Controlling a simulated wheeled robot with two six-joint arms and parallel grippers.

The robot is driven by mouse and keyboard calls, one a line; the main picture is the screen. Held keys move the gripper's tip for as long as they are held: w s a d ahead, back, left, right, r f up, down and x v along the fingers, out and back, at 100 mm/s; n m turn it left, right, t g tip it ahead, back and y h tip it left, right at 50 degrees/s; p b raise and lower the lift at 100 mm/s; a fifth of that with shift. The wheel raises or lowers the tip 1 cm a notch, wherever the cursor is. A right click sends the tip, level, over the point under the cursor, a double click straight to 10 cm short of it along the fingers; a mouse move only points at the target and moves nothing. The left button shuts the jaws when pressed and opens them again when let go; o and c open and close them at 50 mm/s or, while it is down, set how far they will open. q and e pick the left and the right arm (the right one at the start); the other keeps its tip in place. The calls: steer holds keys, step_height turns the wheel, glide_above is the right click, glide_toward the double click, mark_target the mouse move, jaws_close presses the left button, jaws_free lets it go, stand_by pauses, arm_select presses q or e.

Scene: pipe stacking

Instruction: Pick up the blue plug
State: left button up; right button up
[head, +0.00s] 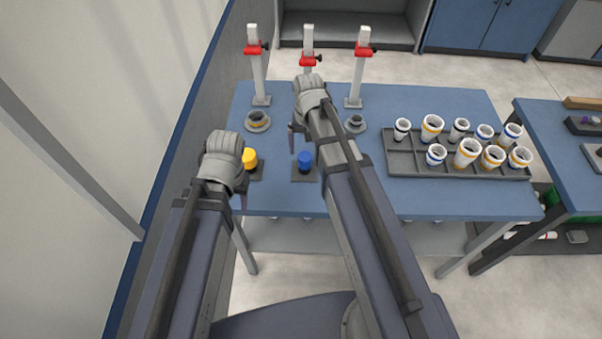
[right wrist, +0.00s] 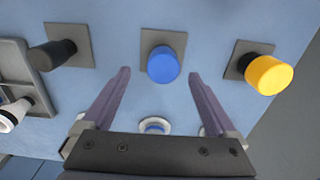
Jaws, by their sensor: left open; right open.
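The blue plug (head: 305,161) stands on a dark square base on the blue table, near the front edge. In the right wrist view the blue plug (right wrist: 163,64) appears between the two fingertips, and nothing is gripped. My right gripper (head: 299,140) is open, just behind and above the plug in the head view; the exact height gap is unclear. My left gripper (head: 242,199) is open at the table's front-left, beside the yellow plug (head: 250,158); its fingers are partly hidden by its own wrist.
A black plug (right wrist: 60,52) stands on the other side of the blue one. A grey tray (head: 405,163) with several pipe pieces sits on the right. Stands with red clamps (head: 257,48) line the back edge, with round holders (head: 257,121) before them.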

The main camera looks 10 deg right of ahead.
mark_target(305, 162)
steer(key=shift+w+a+f+b, duration=0.1)
steer(key=shift+f+b, duration=1.9)
steer(key=shift+w+a+f+b, duration=0.1)
steer(key=shift+f+b, duration=1.9)
steer(key=shift+r, duration=0.1)
steer(key=shift+c, duration=0.3)
jaws_close()
step_height(305, 162, up, 10)
steer(key=p, duration=1)
